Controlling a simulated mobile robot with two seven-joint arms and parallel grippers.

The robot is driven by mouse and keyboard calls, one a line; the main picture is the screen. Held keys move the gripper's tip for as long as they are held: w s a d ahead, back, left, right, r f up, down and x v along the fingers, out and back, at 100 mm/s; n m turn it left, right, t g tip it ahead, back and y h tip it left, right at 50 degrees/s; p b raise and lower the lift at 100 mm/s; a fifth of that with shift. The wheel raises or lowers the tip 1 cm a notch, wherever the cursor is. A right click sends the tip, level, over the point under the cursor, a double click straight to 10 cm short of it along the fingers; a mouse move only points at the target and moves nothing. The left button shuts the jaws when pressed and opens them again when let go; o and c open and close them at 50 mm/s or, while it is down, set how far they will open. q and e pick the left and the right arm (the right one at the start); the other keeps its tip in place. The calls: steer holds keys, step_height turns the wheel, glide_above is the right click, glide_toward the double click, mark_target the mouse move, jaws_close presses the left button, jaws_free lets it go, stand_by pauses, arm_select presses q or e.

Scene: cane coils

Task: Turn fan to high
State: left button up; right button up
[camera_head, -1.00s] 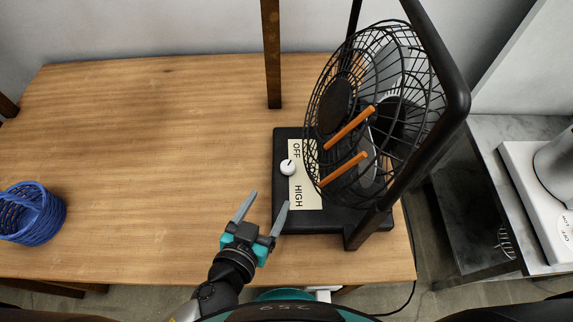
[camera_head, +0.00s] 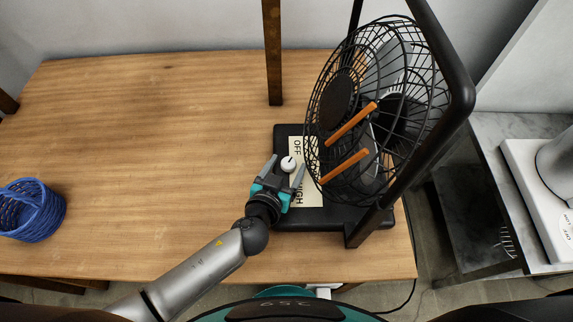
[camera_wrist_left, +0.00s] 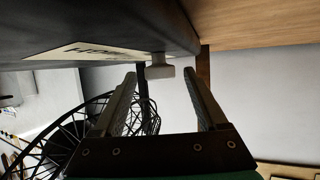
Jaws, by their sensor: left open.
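The black fan (camera_head: 335,105) with a wire cage stands on a dark base (camera_head: 340,217) at the table's right end. A round white knob (camera_head: 289,164) sits on the base's left side, beside a cream label reading OFF at the top and HIGH at the bottom. The knob's dark mark is on its upper part, near OFF. My left gripper (camera_head: 286,166) is open, its two fingers on either side of the knob with gaps. In the left wrist view the knob (camera_wrist_left: 160,72) shows between the fingertips, and the label (camera_wrist_left: 90,50) is beside it. My right gripper is out of view.
The wooden table (camera_head: 150,140) is mostly clear on the left. A blue coil basket (camera_head: 33,210) is at its left edge. The fan's thick black frame (camera_head: 452,85) rises at the right. A grey side table (camera_head: 490,145) stands farther right.

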arm_select(q)
steer(key=shift+w, duration=0.15)
jaws_close()
stand_by(0.6)
